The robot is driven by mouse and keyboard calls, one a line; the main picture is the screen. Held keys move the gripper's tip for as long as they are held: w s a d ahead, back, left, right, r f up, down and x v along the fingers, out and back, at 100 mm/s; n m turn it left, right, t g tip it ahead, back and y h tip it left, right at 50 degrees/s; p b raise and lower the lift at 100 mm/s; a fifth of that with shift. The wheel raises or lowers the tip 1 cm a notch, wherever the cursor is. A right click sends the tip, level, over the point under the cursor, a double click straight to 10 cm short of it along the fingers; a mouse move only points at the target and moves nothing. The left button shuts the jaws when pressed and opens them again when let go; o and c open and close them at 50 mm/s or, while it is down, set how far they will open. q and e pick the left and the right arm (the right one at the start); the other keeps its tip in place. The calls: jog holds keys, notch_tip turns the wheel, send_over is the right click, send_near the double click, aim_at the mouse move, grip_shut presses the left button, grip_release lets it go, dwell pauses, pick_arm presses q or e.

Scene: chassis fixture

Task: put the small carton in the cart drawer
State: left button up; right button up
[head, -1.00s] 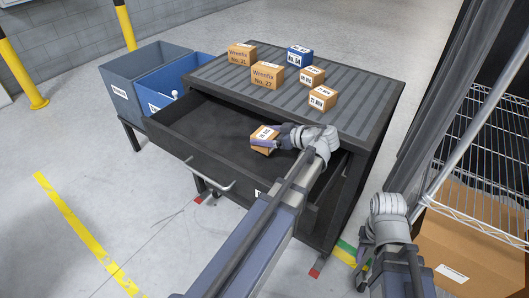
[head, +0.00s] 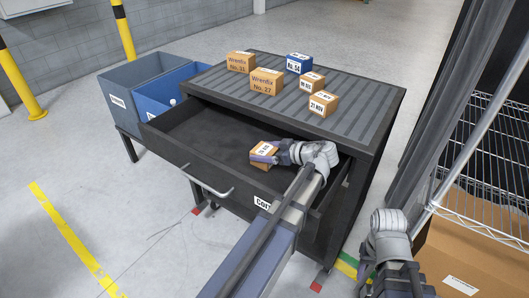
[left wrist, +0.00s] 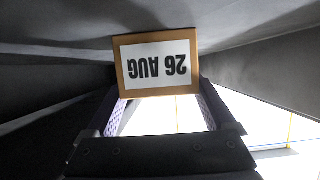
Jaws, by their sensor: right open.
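The small carton (head: 264,149) is brown with a white date label. It is inside the open, otherwise empty cart drawer (head: 205,132), toward its right end. My left gripper (head: 264,156) reaches in over the drawer front and is shut on the carton. In the left wrist view the carton (left wrist: 120,68) sits between the two fingertips, its label reading "26 AUG" upside down. I cannot tell whether its underside touches the drawer floor. My right gripper (head: 364,281) is open and empty, low at the right, partly hidden by its own arm.
On the ribbed cart top (head: 340,122) stand several cartons, including a blue one (head: 299,63) and a brown one labelled 21 NOV (head: 323,103). Grey (head: 117,97) and blue (head: 150,100) bins stand left of the cart. A wire rack (head: 490,150) is at the right.

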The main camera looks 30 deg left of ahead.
pick_arm(q)
jog(key=shift+o, duration=0.7)
jog(key=shift+d+r+p, duration=0.1)
jog(key=shift+r+p, duration=0.15)
jog(key=shift+p, duration=0.05)
jog(key=p+v, duration=0.2)
jog(key=v, duration=0.5)
jog(key=shift+d, duration=0.1)
